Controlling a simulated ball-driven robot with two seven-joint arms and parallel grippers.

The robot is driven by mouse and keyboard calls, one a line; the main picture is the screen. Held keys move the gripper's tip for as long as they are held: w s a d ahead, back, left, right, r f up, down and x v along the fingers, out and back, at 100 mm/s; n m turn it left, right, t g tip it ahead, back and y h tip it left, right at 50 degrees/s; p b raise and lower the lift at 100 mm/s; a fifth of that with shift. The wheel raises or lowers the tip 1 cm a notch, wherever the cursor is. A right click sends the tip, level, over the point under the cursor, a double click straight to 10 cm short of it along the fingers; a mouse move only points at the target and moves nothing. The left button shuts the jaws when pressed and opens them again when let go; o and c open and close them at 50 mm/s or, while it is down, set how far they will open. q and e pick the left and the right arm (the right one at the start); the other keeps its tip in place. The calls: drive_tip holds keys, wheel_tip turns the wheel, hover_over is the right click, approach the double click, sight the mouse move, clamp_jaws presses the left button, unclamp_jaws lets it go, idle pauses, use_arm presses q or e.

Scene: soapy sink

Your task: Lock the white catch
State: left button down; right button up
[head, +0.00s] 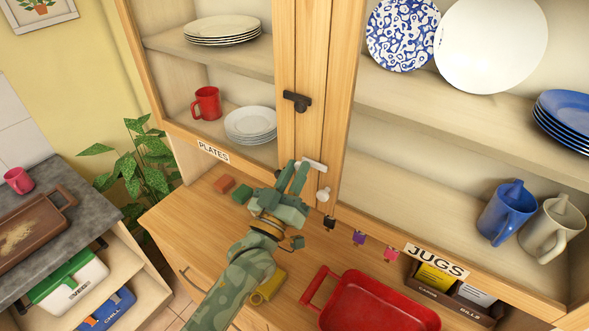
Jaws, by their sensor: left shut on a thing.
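The white catch (316,165) is a small white bar low on the wooden strip between the two cupboard fronts. It lies roughly level, tilted slightly down to the right. My left gripper (296,172), patterned green, reaches up from below and is shut on the catch's left end. The fingers hide that end and what lies behind it. Whether the catch is engaged cannot be told. A dark catch (297,101) sits higher on the same strip. My right gripper is out of view.
The left cupboard, labelled PLATES (213,151), holds plates and a red mug (206,103). Blue and beige jugs stand at right. Small coloured items hang under the cupboard edge.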

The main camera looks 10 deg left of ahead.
use_arm(q)
drive_tip(key=c, duration=1.3)
unclamp_jaws()
drive_tip(key=shift+o, duration=0.2)
drive_tip(key=b+v, duration=0.4)
drive_tip(key=v, duration=1.2)
drive_tip(key=shift+s+f, duration=0.1)
